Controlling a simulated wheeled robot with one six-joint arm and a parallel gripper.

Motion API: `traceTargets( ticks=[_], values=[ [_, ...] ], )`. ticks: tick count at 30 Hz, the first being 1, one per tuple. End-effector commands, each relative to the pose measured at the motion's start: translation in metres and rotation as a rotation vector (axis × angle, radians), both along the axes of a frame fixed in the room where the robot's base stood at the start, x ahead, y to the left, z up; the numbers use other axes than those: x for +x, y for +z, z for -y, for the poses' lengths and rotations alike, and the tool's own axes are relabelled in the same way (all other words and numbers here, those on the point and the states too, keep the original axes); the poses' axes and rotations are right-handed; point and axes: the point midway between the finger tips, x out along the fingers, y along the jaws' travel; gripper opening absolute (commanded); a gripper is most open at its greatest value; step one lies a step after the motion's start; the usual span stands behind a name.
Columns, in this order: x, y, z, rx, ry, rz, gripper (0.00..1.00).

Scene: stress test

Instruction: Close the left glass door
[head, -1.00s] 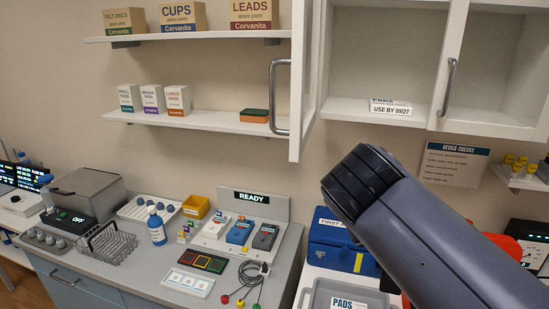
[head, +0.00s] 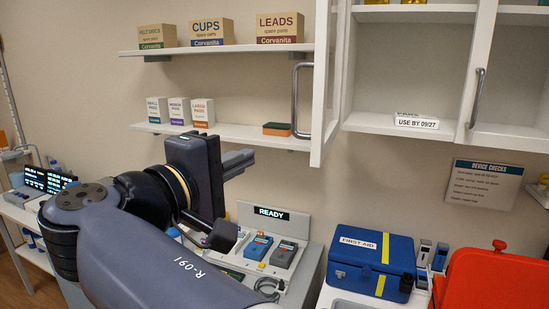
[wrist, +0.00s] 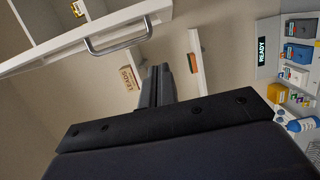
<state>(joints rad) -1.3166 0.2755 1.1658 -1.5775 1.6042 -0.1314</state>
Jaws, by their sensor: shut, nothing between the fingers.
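The left glass door (head: 321,90) of the white wall cabinet stands open in the head view, swung out toward me and seen nearly edge-on. Its grey bar handle (head: 296,98) is on the left face. In the wrist view the door's white frame (wrist: 60,45) crosses the upper left, with the handle (wrist: 118,40) along it. My gripper (head: 240,160) is below and left of the door in the head view, apart from it. In the wrist view my gripper (wrist: 158,84) has its fingers together and empty, pointing toward the wall shelves, not touching the handle.
Shelves with boxes (head: 285,29) lie left of the door; a low shelf (head: 235,132) runs close behind my gripper. The right cabinet door (head: 484,60) looks shut. A blue first aid box (head: 365,268) and a red case (head: 490,283) stand below. The cabinet interior (head: 400,70) shows open.

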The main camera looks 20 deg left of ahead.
Motion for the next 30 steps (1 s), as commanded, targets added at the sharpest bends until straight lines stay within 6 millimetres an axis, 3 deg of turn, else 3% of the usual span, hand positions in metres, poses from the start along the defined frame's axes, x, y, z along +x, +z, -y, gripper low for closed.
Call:
traceTargets(
  ticks=[12, 21, 30],
  values=[
    [0.083, 0.003, 0.026, 0.0, -0.005, -0.003, 0.0],
    [0.077, 0.001, 0.059, 0.002, 0.0, -0.001, 0.0],
    [0.076, 0.0, 0.064, 0.002, 0.0, -0.002, 0.0]
  ],
)
